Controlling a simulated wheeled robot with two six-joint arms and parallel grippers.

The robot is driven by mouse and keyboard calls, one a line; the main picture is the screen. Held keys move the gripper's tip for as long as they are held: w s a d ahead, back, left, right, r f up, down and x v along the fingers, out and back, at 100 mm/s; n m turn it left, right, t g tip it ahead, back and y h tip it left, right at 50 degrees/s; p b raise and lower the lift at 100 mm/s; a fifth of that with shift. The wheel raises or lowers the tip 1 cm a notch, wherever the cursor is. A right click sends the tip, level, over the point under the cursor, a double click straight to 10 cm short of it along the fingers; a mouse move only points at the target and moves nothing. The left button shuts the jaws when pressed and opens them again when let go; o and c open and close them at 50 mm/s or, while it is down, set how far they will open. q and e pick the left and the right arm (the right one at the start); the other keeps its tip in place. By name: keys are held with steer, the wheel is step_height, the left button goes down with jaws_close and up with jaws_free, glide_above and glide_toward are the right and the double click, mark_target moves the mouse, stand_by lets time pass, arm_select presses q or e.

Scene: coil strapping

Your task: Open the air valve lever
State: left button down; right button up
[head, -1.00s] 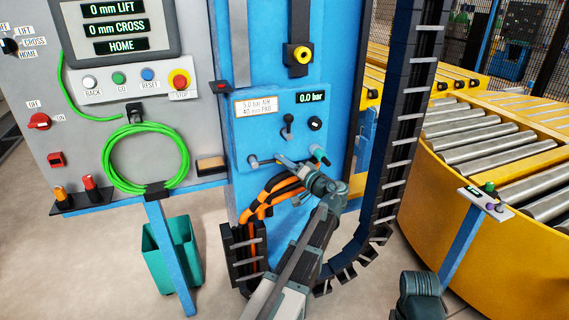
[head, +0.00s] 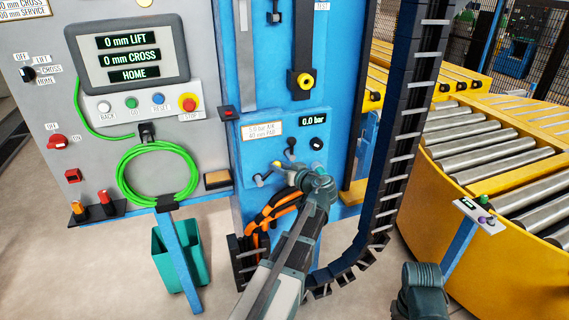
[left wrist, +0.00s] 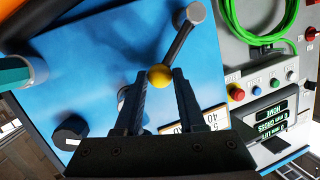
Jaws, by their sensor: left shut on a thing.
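The air valve lever (left wrist: 176,46) is a grey arm with a yellow ball knob (left wrist: 160,77) at its end. It sits low on the blue panel (head: 262,104), and its pivot (head: 258,180) shows left of my gripper in the head view. There the lever slants up and right from the pivot. My left gripper (head: 283,166) reaches the panel, and in the left wrist view its two fingers (left wrist: 160,88) are shut on the yellow knob from both sides. The pressure display (head: 312,119) reads 0.0 bar. My right gripper is out of view.
A black toggle (head: 290,145) and a round black knob (head: 316,144) are just above my left gripper. A green-tipped part (head: 317,171) lies close to its right. Orange hoses (head: 268,212) hang below. A black cable chain (head: 398,150) stands to the right.

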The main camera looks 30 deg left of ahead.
arm_select(q)
steer(key=s+a+r+n+t+h+p, duration=0.2)
steer(key=s+a+r+n+h+p, duration=0.1)
steer(key=s+a+n+p, duration=0.1)
steer(key=shift+s+a+n, duration=0.2)
steer(key=shift+s+n, duration=0.45)
steer(key=shift+n, duration=0.75)
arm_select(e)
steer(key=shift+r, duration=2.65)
arm_select(q)
steer(key=c, duration=0.5)
jaws_free()
steer(key=shift+s+a+t, duration=0.1)
steer(key=shift+t, duration=0.2)
